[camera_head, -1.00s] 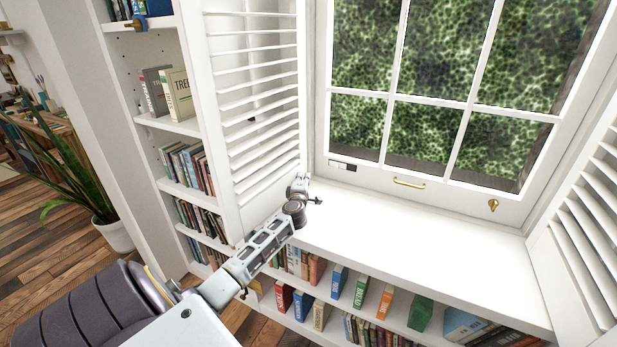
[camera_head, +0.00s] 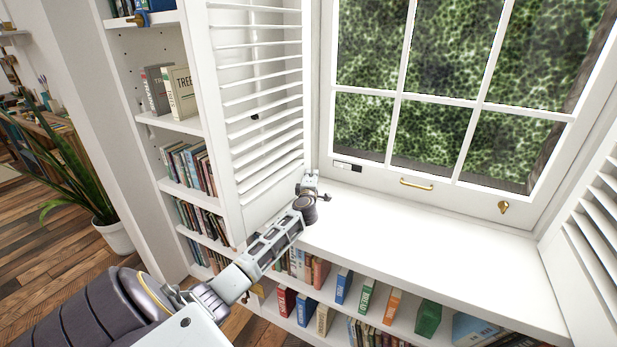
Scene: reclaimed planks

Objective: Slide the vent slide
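The vent slide (camera_head: 347,166) is a small strip, part white and part black, on the bottom rail of the window frame, near its left corner. My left gripper (camera_head: 312,182) is at the end of the arm from the lower left, above the left end of the white sill. It is left of the vent slide and a little lower in the picture, apart from it. The gripper is small and seen from behind, so its fingers are hard to make out. My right gripper is out of view.
A louvred shutter (camera_head: 262,120) stands close on the left, and another shutter (camera_head: 595,220) on the right. A brass handle (camera_head: 416,185) and a brass latch (camera_head: 503,207) are on the window's lower rail. The sill (camera_head: 430,235) is bare, with bookshelves below.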

